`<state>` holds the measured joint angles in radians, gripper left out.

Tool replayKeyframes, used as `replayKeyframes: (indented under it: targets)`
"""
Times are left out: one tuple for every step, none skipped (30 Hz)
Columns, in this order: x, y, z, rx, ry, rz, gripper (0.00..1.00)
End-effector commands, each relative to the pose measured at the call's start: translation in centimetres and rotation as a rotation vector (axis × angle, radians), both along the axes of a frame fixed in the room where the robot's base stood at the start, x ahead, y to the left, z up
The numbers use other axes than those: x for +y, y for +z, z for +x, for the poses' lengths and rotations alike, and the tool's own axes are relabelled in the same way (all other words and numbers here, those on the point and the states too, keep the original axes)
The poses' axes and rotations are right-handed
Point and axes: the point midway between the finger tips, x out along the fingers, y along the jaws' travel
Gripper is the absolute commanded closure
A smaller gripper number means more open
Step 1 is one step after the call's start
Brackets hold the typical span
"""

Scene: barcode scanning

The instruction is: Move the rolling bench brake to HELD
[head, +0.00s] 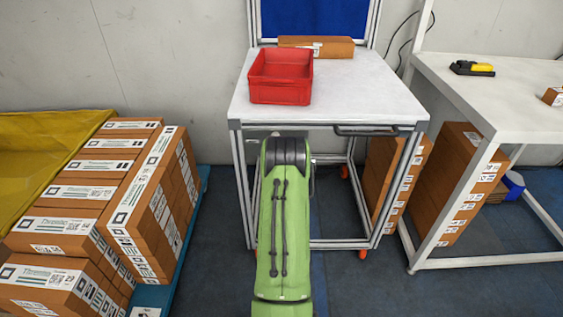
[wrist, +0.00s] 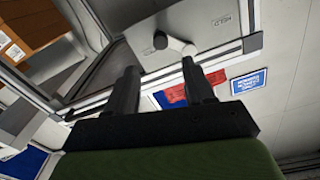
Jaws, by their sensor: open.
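The rolling bench (head: 375,100) has a white top on a metal frame with orange casters. In the wrist view, its brake plate (wrist: 215,32) is grey and carries an upside-down "HELD" label (wrist: 222,20). A small lever with a dark round knob (wrist: 160,40) and a pale end (wrist: 186,48) is on the plate, left of and below the label. My gripper (wrist: 160,68) is open, its two black fingers pointing at the lever. The right fingertip is close to the pale end; contact cannot be told. In the head view my green arm hides the gripper and brake.
A red bin (head: 280,90) and a flat carton (head: 330,47) sit on the bench. A dark handle (head: 365,132) runs along its front edge. Stacked cartons (head: 85,200) stand at left. A white table (head: 490,95) with a yellow-black scanner (head: 472,68) stands at right.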

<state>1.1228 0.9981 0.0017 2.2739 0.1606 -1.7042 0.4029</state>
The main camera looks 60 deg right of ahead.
Motion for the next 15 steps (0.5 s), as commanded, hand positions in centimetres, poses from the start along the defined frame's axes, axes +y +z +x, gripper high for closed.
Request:
replayKeyframes:
  targets:
    - [-1.1, 0.1, 0.7, -0.002, 0.001, -0.006, 0.47]
    - [-1.8, 0.1, 1.1, -0.001, 0.003, -0.006, 0.47]
    - [-2.7, 0.1, 1.5, -0.001, 0.003, -0.006, 0.47]
    - [-3.4, 0.1, 1.9, 0.0, 0.003, -0.007, 0.47]
    - [-4.0, 0.1, 2.3, 0.001, 0.003, -0.005, 0.47]
    - [-4.9, 0.1, 2.8, 0.001, 0.004, -0.005, 0.47]
    - [-5.6, 0.1, 3.1, 0.001, 0.004, -0.005, 0.47]
    - [-6.2, 0.1, 3.4, 0.002, 0.004, -0.005, 0.47]
    - [-7.1, 0.1, 3.8, 0.001, 0.002, -0.004, 0.47]
    - [-7.7, 0.1, 4.1, 0.003, 0.004, -0.004, 0.47]
    - [-8.2, 0.1, 4.4, 0.003, 0.004, -0.004, 0.47]
    - [-8.8, 0.0, 4.6, 0.0, 0.002, -0.002, 0.47]
    - [-9.2, 0.0, 4.8, 0.0, 0.001, -0.002, 0.47]
    - [-9.5, 0.0, 4.9, 0.0, 0.0, -0.002, 0.47]
    - [-9.8, 0.0, 5.1, 0.001, 0.0, 0.0, 0.47]
